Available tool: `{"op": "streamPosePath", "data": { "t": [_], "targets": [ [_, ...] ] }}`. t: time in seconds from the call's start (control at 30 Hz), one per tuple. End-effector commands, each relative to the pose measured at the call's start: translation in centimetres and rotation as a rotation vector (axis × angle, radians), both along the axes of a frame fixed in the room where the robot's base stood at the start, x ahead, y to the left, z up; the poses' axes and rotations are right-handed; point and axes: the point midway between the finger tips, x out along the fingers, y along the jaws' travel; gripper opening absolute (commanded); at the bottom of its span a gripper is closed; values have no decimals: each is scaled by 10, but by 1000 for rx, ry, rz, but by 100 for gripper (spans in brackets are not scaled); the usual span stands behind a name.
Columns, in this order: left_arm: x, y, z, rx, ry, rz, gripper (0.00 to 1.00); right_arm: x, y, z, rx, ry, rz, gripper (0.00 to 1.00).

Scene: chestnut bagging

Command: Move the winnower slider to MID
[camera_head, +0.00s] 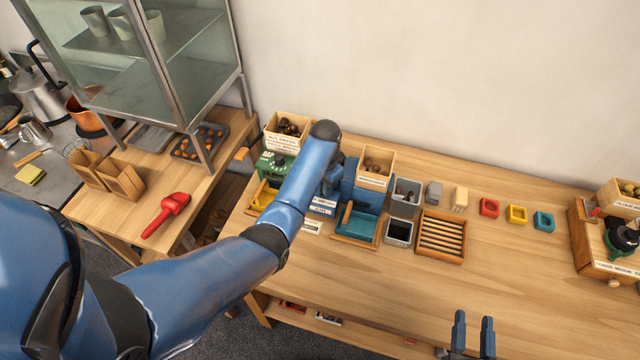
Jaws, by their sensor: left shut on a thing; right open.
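A blue machine (367,195) with a wooden hopper and a teal tray (354,224) stands on the bench; it looks like the winnower. My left gripper (330,183) is at its left side, above small white labels (321,206), shut on a small part that looks like the slider. The gripper and arm hide this part, so its position along its track cannot be told. The label text is too small to read. My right gripper (473,336) is open and empty near the bench's front edge, well apart from the machine.
A green machine (272,165) with a wooden hopper and yellow tray stands left of the blue one, partly behind my arm. A slatted wooden tray (463,227), grey bins (405,203) and small coloured blocks (489,207) lie to the right. The right front bench is clear.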

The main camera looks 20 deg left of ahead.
Motion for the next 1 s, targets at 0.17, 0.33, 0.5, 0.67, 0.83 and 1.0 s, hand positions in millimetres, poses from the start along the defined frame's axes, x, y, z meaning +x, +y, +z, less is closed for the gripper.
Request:
{"op": "streamPosePath", "data": {
  "t": [0.17, 0.33, 0.5, 0.67, 0.83, 1.0],
  "targets": [
    [0, 0, 1, 1, 0, 0, 27, 0, 0, 0, 0, 0, 0, 43],
    [0, 0, 1, 1, 0, 0, 42, 0, 0, 0, 0, 0, 0, 43],
    [0, 0, 0, 0, -1, 0, 42, 0, 0, 0, 0, 0, 0, 43],
    [1, 0, 5, 0, -4, 0, 42, 0, 0, -1, 0, 0, 0, 43],
    [2, 0, 23, 0, -4, 0, 42, 0, 0, -5, 0, 0, 0, 43],
    [2, 0, 51, 0, -7, 0, 42, 0, 0, -11, 0, 0, 0, 43]
  ]
}}
